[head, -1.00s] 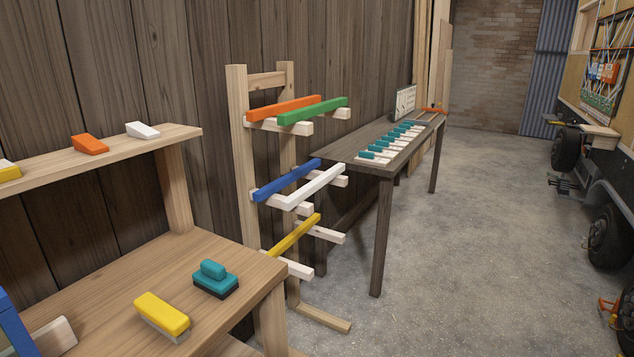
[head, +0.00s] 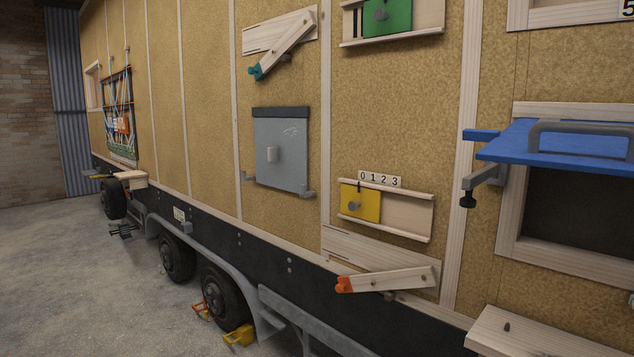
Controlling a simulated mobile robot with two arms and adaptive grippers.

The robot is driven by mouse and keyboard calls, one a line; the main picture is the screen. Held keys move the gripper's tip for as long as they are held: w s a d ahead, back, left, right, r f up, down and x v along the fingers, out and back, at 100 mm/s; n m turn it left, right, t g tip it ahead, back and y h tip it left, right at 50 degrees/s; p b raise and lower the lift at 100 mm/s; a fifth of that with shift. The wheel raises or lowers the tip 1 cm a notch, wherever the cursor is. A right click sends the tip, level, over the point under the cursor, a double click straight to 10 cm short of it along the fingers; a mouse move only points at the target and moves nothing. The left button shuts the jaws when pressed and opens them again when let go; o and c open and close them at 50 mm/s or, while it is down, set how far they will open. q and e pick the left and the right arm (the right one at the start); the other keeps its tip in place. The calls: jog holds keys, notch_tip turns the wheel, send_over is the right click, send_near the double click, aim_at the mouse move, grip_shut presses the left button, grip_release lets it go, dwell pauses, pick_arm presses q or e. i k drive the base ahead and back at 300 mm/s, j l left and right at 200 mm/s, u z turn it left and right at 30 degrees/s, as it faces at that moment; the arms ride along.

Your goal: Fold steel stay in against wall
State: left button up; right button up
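A grey steel stay (head: 486,175) with a dark knob at its outer end sticks out from the trailer wall at the right of the head view. It stands just below the left part of a blue flap (head: 545,142). The flap is raised and sticks out roughly level over a wood-framed opening (head: 575,207). I cannot tell whether the stay touches the flap. A grey handle (head: 580,128) is on the flap. Neither of my grippers is in view.
A wooden shelf (head: 535,335) juts out below the opening. On the wall left of the stay are a yellow slider (head: 361,203), an orange-tipped wooden arm (head: 390,280) and a grey panel (head: 283,150). Wheels and yellow chocks (head: 240,335) stand below. The concrete floor at left is clear.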

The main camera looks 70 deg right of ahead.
aim_at(470, 181)
jog(key=z, duration=0.45)
jog(key=k+z, duration=0.1)
jog(key=z, duration=0.4)
jog(key=k+z, duration=0.1)
jog(key=z, duration=0.8)
